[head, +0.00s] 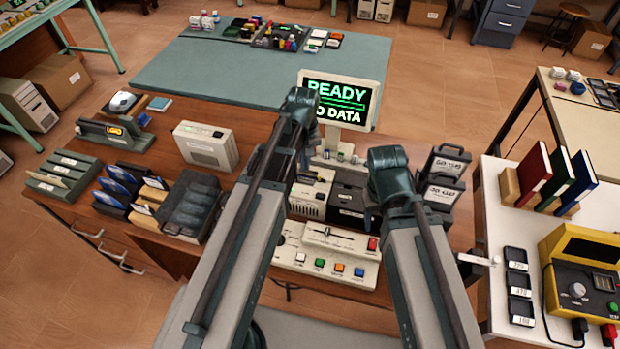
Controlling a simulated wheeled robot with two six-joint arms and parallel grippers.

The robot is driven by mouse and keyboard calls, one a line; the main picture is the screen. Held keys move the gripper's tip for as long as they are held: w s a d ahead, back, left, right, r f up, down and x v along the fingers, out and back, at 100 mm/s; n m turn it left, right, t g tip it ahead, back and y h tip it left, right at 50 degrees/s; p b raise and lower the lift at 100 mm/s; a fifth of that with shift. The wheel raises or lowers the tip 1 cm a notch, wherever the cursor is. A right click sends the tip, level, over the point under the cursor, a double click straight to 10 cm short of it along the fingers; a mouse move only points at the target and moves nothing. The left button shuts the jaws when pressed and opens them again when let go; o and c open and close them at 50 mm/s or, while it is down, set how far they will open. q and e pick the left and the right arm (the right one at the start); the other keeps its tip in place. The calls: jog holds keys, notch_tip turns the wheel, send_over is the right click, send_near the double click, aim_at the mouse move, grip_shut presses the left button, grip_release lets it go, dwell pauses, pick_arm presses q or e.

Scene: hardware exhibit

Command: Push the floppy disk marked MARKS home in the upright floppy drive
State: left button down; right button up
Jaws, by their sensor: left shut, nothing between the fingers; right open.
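A small beige unit (311,192) and a dark unit with a white label (348,197) stand side by side behind the control panel, below the screen. I cannot tell for sure which is the upright floppy drive. I cannot make out a disk marked MARKS; my arms cover part of this area. My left gripper (305,160) is shut and empty, above and behind the beige unit, mostly hidden by its arm. My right gripper (371,216) is open, low beside the right side of the dark unit, and its fingertips are hard to see.
A screen (341,98) reads READY and NO DATA. The control panel (325,254) has coloured buttons and a slider. Disk racks (133,188) and a beige box (206,146) stand left. Black labelled cartridges (446,170) stand right. The green mat (240,75) has free room.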

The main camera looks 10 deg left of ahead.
pick_arm(q)
notch_tip(320, 180, up, 4)
jog(key=p, duration=0.3)
dwell(0.4)
jog(key=s+d+f+m+y+b, duration=0.1)
jog(key=s+d+m, duration=0.8)
jog(key=s, duration=0.5)
jog(key=shift+s+d+f, duration=0.15)
jog(key=shift+d, duration=0.6)
jog(key=shift+a, duration=0.1)
